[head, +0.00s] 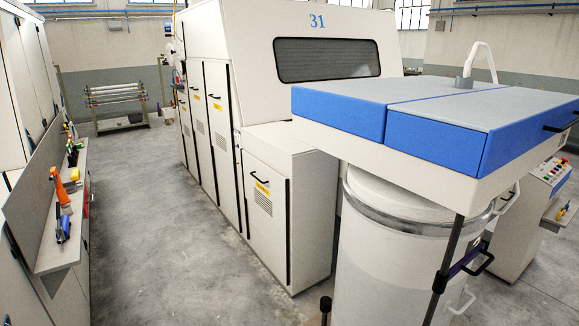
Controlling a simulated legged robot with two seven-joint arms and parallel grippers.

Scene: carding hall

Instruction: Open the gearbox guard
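No part in view can be named with certainty as the gearbox guard. The nearest candidate is a cream panel (262,232) on the low housing at the machine's near end. It has a black handle (260,176), a yellow label and vent slots, and looks shut. Taller cream doors (219,120) with black handles and yellow labels run along the machine's left side and also look shut. Neither of my grippers is in view.
A blue-sided coiler top (440,140) over a white can (385,250) fills the right. A dark upright (455,240) with a handle stands before it. A tool shelf (52,240) lines the left. The grey floor aisle (150,215) between is clear, with a roller rack (116,100) behind.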

